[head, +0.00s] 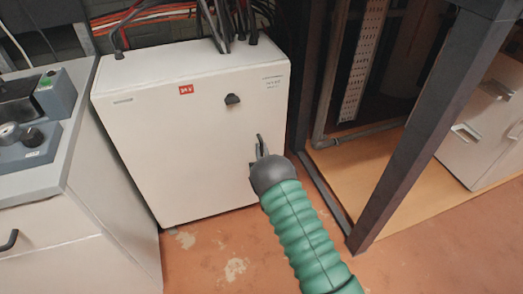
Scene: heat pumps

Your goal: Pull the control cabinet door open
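The control cabinet (120,70) is a cream-white box in the middle of the head view, with black cables entering its top. Its door (190,150) faces me and appears closed. The door carries a red label (186,90) and a small black handle (232,99) at the upper right. My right gripper (259,140) is in front of the door's right part, below and to the right of the handle. Its dark fingers point up; their gap is too small to tell. I cannot tell whether it touches the door. My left gripper is not in view.
A grey-white cabinet (95,240) with a worktop and blue-grey devices (30,140) stands at the left. A dark metal frame post (415,130) slants at the right, with a white drawer unit (480,120) behind it. Worn reddish floor (215,265) is free in front.

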